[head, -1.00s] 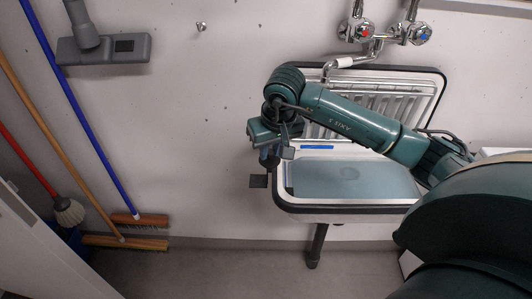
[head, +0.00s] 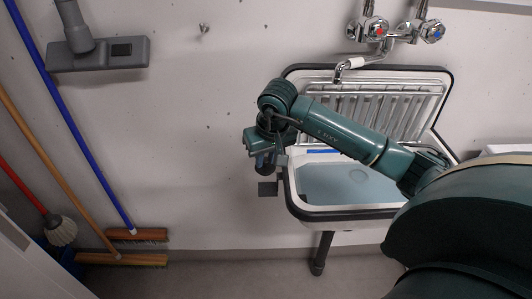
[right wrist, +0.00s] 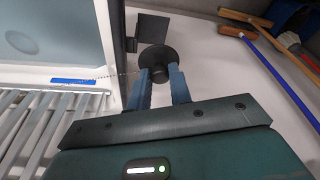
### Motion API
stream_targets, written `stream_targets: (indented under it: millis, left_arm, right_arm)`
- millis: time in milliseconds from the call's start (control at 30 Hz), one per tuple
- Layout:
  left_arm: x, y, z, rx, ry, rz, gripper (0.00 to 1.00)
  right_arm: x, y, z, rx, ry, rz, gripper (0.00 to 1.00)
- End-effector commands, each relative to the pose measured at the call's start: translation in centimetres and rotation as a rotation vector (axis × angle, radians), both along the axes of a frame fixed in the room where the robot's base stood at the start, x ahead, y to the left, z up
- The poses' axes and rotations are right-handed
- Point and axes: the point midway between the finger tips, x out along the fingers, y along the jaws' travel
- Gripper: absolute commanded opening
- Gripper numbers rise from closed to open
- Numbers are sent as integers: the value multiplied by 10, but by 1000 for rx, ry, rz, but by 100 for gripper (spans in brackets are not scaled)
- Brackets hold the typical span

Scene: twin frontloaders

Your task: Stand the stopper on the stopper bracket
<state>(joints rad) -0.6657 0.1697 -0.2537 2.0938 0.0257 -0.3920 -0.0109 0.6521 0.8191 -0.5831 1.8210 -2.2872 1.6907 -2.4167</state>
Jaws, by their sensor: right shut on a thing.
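The stopper is a black round disc (right wrist: 155,58), held between the blue fingertips of my right gripper (right wrist: 160,74) in the right wrist view. A thin beaded chain (right wrist: 110,77) runs from it toward the sink. The stopper bracket is a small dark plate (right wrist: 152,26) just beyond the stopper; it also shows in the head view (head: 268,189), at the sink's left side. My right gripper (head: 264,164) appears just above the bracket in the head view, where the stopper is hard to make out. Whether stopper and bracket touch is unclear. My left gripper is not in view.
The sink (head: 350,212) with its raised metal grid (head: 410,105) is right of the gripper, under the taps (head: 385,32). Brooms (head: 125,258) and a grey vacuum nozzle (head: 98,54) are at the left. The wall left of the bracket is clear.

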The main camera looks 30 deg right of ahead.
Motion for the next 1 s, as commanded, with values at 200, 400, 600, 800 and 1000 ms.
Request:
stream_targets:
  millis: [200, 400, 600, 800, 1000]
  left_arm:
    - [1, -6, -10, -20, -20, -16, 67]
    - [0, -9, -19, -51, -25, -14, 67]
    - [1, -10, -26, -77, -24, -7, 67]
    - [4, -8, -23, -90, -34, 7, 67]
    - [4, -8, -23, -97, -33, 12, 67]
  right_arm:
    - [0, -1, -27, -2, -1, -1, 0]
    - [0, 0, -46, 0, 0, 0, 0]
    - [0, -1, -59, -1, -1, 0, 0]
    - [0, 0, -64, -1, -1, 0, 0]
    - [0, 0, -63, 0, -1, -1, 0]
